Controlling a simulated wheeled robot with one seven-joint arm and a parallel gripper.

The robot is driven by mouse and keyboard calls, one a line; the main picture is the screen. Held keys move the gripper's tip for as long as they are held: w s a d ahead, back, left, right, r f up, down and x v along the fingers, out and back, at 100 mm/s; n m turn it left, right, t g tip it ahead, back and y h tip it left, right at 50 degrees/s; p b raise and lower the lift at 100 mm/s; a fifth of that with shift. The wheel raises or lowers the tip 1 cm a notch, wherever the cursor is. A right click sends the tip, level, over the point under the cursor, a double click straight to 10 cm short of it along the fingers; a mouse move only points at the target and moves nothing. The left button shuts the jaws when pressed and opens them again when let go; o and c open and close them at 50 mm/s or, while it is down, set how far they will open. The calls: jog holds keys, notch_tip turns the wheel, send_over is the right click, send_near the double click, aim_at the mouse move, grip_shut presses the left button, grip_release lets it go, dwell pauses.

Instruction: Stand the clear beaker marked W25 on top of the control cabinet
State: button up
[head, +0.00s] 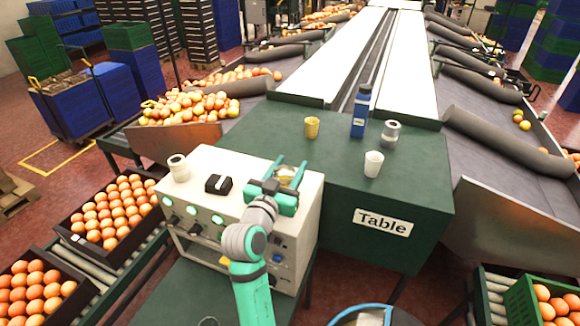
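The control cabinet (243,165) is a pale box with a flat top and a sloping front of knobs and green lights. My gripper (287,174), with teal fingers, is over the back right part of its top. A clear, slightly yellowish beaker (287,176) shows between the fingers and seems to fill the gap, so they look shut on it. No W25 mark is readable. Most of the beaker is hidden by the gripper, and I cannot tell whether its base touches the cabinet top.
A pale cup (178,169) and a black box (218,184) stand on the cabinet's left part. The green table (335,185) behind bears a yellow cup (312,127), a blue bottle (361,113), a grey cylinder (390,134) and a white cup (373,164).

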jog(key=o, duration=0.4)
jog(key=shift+r, duration=0.1)
jog(key=v, duration=1.2)
